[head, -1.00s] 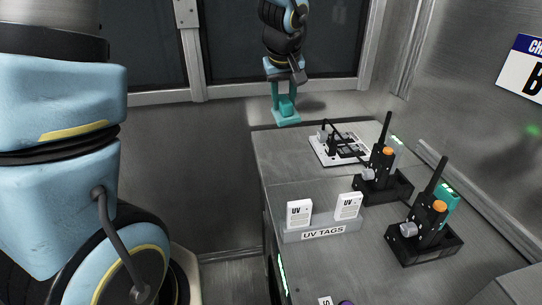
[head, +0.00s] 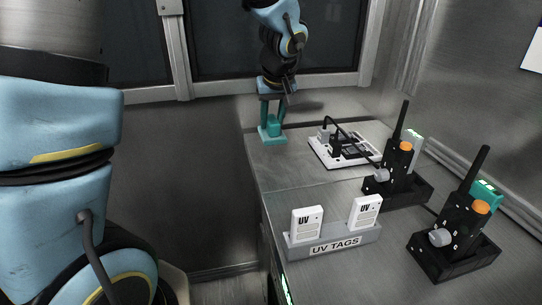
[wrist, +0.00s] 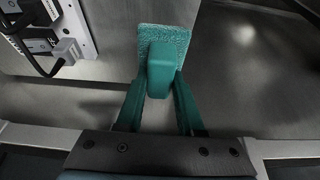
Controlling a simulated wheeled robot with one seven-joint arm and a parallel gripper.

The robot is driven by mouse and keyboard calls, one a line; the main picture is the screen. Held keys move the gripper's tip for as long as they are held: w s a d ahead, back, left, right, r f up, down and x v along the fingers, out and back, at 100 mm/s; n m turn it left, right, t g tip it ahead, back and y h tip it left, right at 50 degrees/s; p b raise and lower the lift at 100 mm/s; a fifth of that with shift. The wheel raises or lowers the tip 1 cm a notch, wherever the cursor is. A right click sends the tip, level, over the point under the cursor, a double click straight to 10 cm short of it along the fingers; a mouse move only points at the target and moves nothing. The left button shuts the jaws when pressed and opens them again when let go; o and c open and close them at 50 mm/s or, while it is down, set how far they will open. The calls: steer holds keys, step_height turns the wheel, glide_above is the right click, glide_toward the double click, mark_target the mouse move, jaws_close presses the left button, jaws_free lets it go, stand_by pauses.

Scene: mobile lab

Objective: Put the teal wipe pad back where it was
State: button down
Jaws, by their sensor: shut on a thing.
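The teal wipe pad (head: 272,137) is a flat, rough pad with a block-shaped handle. My gripper (head: 272,122) has teal fingers and is shut on the pad's handle. In the head view the pad is at the far left end of the grey counter (head: 290,178), by its left edge. In the wrist view the pad (wrist: 166,38) shows between the fingers of my gripper (wrist: 160,88), with its flat face away from the wrist. I cannot tell whether the pad touches the counter or hangs just above it.
A white power strip (head: 345,150) with black plugs and a cable lies right of the pad. Two black radios (head: 395,170) (head: 462,222) stand in chargers on the right. A grey UV TAGS holder (head: 335,245) with two white tags is nearer. The counter's middle is bare.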

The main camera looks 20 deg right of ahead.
step_height(320, 180, down, 8)
steer(key=shift+r, duration=0.1)
stand_by(0.4)
steer(key=c, duration=0.5)
jaws_free()
steer(key=shift+b, duration=0.3)
steer(key=v, duration=1.2)
steer(key=shift+s+a+f+g, duration=0.5)
steer(key=shift+a+f, duration=0.75)
steer(key=shift+a, duration=3.5)
steer(key=shift+s+a+f+g, duration=0.5)
steer(key=shift+a+f, duration=0.75)
steer(key=shift+a, duration=3.45)
steer(key=shift+s+a+f+g, duration=0.45)
steer(key=shift+a+f, duration=0.8)
steer(key=shift+a, duration=3.5)
